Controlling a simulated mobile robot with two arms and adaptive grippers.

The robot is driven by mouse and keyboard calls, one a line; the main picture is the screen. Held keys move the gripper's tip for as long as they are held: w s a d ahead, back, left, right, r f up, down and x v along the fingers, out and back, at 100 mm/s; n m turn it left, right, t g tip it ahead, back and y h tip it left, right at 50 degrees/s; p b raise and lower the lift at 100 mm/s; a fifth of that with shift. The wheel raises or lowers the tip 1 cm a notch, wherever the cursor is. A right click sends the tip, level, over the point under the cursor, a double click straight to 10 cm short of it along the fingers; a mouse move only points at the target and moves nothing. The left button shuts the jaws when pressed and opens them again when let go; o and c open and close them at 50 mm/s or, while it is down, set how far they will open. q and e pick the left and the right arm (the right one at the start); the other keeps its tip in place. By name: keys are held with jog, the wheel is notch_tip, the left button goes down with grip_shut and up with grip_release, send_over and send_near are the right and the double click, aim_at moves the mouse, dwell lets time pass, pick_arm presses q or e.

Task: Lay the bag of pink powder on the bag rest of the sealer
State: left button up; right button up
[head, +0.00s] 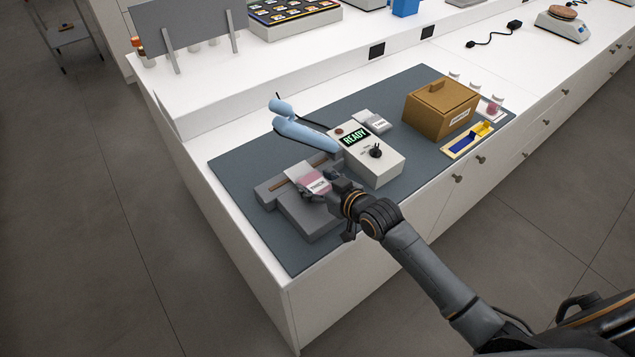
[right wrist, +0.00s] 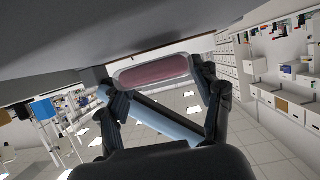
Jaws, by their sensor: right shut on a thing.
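The bag of pink powder (head: 316,183) has a white label and is over the grey bag rest (head: 309,214) of the sealer, near the brown sealing strip. My right gripper (head: 335,184) is shut on the bag. In the right wrist view the pink bag (right wrist: 152,72) spans between the fingers (right wrist: 163,90). I cannot tell whether the bag touches the rest. The sealer (head: 374,158) shows a green READY display, and its light blue arm (head: 305,133) is raised. My left gripper is not in view.
The sealer stands on a dark grey mat (head: 240,155) on the white counter. A brown lidded box (head: 440,108), a yellow tray (head: 467,140) and small jars (head: 494,106) are at the mat's right.

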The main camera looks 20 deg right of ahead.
aim_at(317, 185)
jog(key=shift+f+b, duration=0.55)
jog(key=shift+f, duration=0.3)
jog(key=o, duration=1.3)
jog(key=shift+c, duration=0.2)
jog(key=shift+r, duration=0.1)
notch_tip(317, 185, up, 6)
jog(key=p, duration=0.6)
